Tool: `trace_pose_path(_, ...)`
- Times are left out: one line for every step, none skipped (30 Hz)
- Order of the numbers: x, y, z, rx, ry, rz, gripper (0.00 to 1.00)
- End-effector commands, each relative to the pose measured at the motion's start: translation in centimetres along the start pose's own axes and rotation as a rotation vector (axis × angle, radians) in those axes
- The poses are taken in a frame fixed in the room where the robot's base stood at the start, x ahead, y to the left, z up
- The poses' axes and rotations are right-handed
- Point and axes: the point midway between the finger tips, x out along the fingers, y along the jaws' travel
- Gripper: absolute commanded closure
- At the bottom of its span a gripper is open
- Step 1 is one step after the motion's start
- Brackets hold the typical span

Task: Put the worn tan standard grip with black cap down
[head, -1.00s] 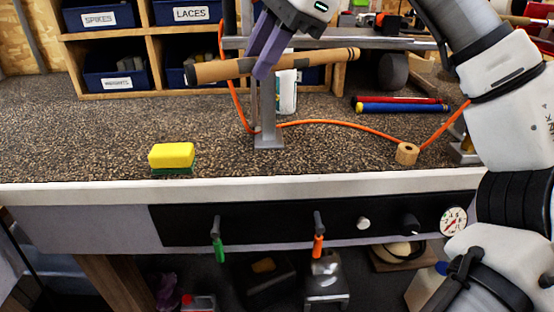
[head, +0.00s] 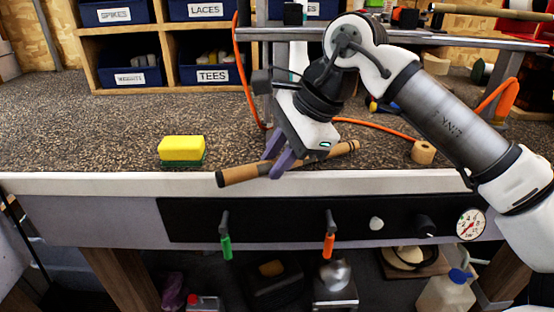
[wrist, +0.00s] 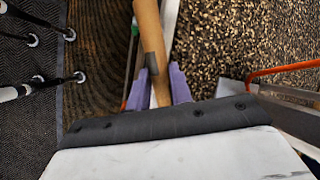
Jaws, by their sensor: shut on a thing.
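The worn tan grip (head: 240,174) is a long tan tube with darker bands and a dark left end. It lies roughly level, over the bench's front edge in the head view, its right end pointing slightly up and back. My gripper (head: 278,170) is shut on its middle from above, with purple fingers on either side. In the wrist view the grip (wrist: 147,25) runs up between the two fingers (wrist: 159,88), with a dark patch near them. Whether it touches the bench top cannot be told.
A yellow and green sponge (head: 181,148) sits left of the grip on the speckled bench top (head: 80,145). A tape roll (head: 423,152) and orange hose (head: 385,130) lie to the right. Labelled blue bins (head: 137,76) stand behind. Speckled surface around the sponge is clear.

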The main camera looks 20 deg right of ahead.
Motion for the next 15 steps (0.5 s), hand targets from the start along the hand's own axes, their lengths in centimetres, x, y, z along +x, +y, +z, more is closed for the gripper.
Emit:
trace_pose_path(0.29,0.12,-0.09,-0.001,0.000,-0.001,1.00)
trace_pose_path(0.33,0.12,-0.10,-0.001,0.000,-0.001,1.00)
trace_pose_path(0.30,0.09,-0.09,-0.001,0.000,-0.002,1.00)
trace_pose_path(0.28,0.08,-0.08,-0.001,0.000,-0.002,1.00)
trace_pose_path(0.28,0.08,-0.08,-0.001,0.000,-0.002,1.00)
trace_pose_path(0.27,0.08,-0.08,-0.001,0.000,-0.002,1.00)
trace_pose_path(0.27,0.08,-0.08,-0.001,0.000,-0.002,1.00)
trace_pose_path(0.30,0.09,-0.10,-0.001,0.000,-0.001,1.00)
trace_pose_path(0.41,0.13,-0.14,-0.001,0.000,-0.001,1.00)
trace_pose_path(0.52,0.17,-0.19,-0.001,0.000,-0.001,1.00)
trace_pose_path(0.63,0.21,-0.24,-0.001,0.000,-0.001,1.00)
trace_pose_path(0.75,0.25,-0.29,-0.001,0.000,-0.001,1.00)
trace_pose_path(0.82,0.28,-0.32,-0.001,0.000,-0.001,1.00)
trace_pose_path(0.67,0.23,-0.26,-0.001,0.001,-0.001,0.75)
trace_pose_path(0.64,0.22,-0.25,-0.001,0.001,-0.001,0.69)
